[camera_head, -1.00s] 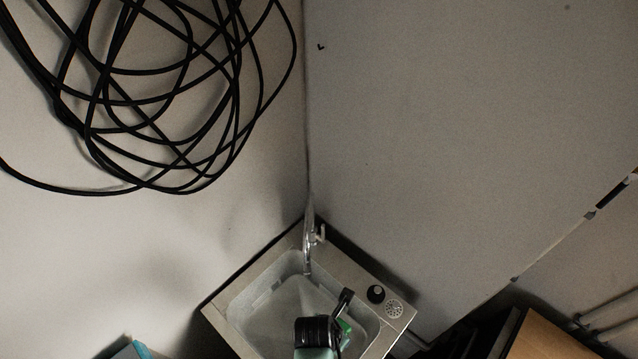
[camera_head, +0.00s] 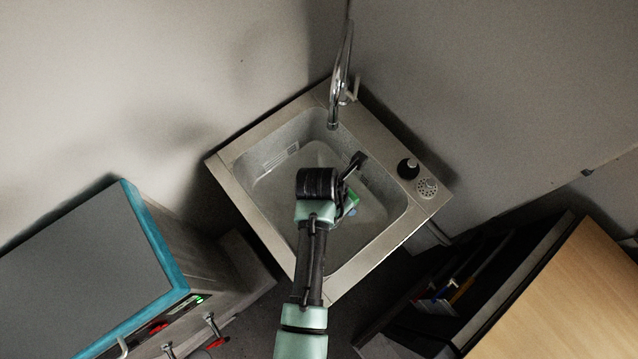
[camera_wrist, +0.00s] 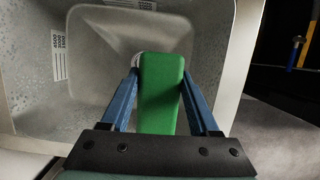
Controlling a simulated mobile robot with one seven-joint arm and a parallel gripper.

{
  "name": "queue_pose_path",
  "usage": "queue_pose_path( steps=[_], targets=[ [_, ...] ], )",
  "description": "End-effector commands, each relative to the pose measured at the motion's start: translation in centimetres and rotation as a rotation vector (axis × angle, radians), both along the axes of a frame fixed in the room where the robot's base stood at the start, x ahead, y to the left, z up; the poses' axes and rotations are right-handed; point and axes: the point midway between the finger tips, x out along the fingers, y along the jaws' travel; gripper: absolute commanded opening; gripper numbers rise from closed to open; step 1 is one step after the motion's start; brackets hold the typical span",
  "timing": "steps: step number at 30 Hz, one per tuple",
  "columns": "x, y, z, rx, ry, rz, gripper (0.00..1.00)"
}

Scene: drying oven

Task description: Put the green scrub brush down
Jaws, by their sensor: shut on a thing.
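The green scrub brush (camera_wrist: 161,92) is a long green block seen end-on in the wrist view. My gripper (camera_wrist: 160,80) is shut on it, with one blue finger against each side. In the head view a small green part of the brush (camera_head: 351,200) shows beside my gripper (camera_head: 350,207), over the sink basin. The rest of it is hidden by my wrist. The grey sink (camera_head: 267,203) has a square basin. In the wrist view the basin (camera_wrist: 90,60) opens beyond the brush. I cannot tell whether the brush touches the basin floor.
A chrome tap (camera_head: 340,85) stands at the sink's back corner. A black round item (camera_head: 408,168) and a perforated disc (camera_head: 427,188) are on its right rim. A teal-edged oven (camera_head: 90,270) is at left, a wooden-topped cabinet (camera_head: 570,300) at right.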

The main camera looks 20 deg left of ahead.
Motion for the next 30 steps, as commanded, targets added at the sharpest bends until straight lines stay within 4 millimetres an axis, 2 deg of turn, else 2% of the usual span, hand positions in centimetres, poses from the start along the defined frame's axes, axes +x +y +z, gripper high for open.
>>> queue_pose_path(
  steps=[1,9,15,23,30],
  targets=[
    [0.2,0.3,-2.1,0.001,-0.004,0.000,0.00],
    [0.4,1.4,-6.6,0.003,-0.003,-0.012,0.00],
    [0.5,2.1,-8.9,0.005,-0.003,-0.020,0.00],
    [0.4,2.5,-10.2,0.006,0.000,-0.027,0.00],
    [0.4,2.5,-14.4,0.005,0.003,-0.026,0.00]
  ],
)
